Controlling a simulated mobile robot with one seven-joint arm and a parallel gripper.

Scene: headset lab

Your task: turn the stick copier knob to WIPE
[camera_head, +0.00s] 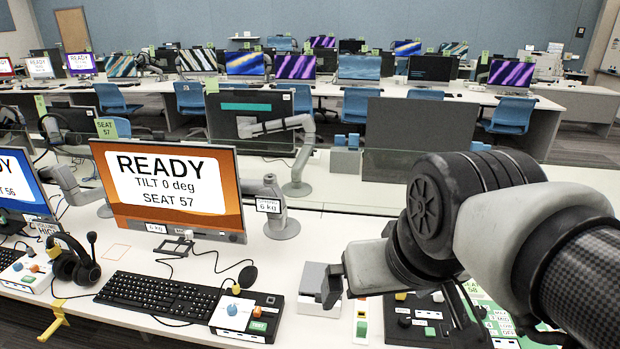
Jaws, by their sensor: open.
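A dark-topped box (432,318) stands on the white desk below my gripper, with a black knob (405,322), a small yellow part and a green button. A second box (245,318) with an orange knob (236,289), a blue knob (232,309) and a green button sits in front of the READY screen. I cannot read a WIPE mark or tell for sure which box is the stick copier. My gripper (394,294) is open above the desk, at the black-knob box. My arm hides part of that box, and I see no contact.
A monitor (170,190) reading READY, SEAT 57 stands behind a keyboard (156,294). A grey-white block (319,290) and a small white-green item (361,321) lie left of my gripper. A green board (490,300) lies at right.

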